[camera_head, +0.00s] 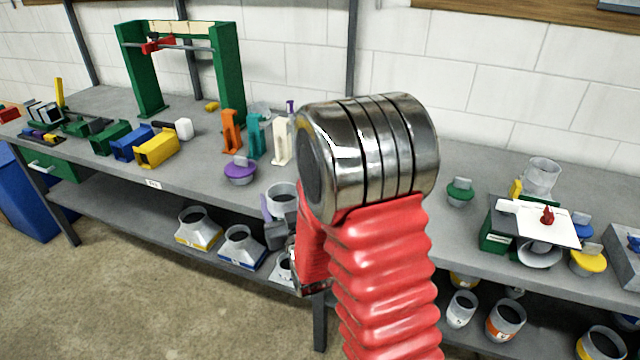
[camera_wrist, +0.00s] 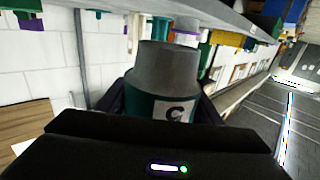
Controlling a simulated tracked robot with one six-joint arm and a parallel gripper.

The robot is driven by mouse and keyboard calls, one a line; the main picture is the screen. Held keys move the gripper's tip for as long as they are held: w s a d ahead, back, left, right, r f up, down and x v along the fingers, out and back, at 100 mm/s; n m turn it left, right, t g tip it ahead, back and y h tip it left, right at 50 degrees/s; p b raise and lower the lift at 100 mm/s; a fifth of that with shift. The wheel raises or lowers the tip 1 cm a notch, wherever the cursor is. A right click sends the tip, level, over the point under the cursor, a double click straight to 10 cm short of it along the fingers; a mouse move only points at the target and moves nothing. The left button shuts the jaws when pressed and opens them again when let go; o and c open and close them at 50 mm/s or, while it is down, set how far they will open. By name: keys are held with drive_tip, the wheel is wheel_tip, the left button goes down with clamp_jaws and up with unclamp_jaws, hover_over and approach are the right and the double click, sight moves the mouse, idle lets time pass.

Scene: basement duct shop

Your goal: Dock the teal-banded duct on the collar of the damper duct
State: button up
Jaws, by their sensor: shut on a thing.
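The teal-banded duct (camera_wrist: 165,70) is in my gripper (camera_wrist: 165,110) in the wrist view. Its plain grey end points away from the wrist camera, and a white label with a dark letter is on its teal band. In the head view my gripper (camera_head: 280,238) is at the bench's front edge, partly hidden behind my red arm. A grey open ring (camera_head: 283,190) shows just above it, apparently the held duct's end. I cannot tell which piece is the damper duct; a grey duct (camera_head: 541,175) stands upright on the right of the bench.
A green frame (camera_head: 228,75) with a red clamp stands at the back left. Coloured bins (camera_head: 157,150) and upright orange, teal and cream pieces (camera_head: 231,132) stand on the bench. A purple-based piece (camera_head: 240,175) is near its edge. Several ducts (camera_head: 198,228) sit on the lower shelf.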

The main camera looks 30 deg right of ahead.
drive_tip(key=a+f+n+y, duration=0.1)
drive_tip(key=a+y, duration=0.1)
drive_tip(key=a, duration=0.6)
drive_tip(key=shift+a+f+n+y, duration=0.3)
drive_tip(key=shift+a+f, duration=0.1)
drive_tip(key=shift+w+d, duration=0.1)
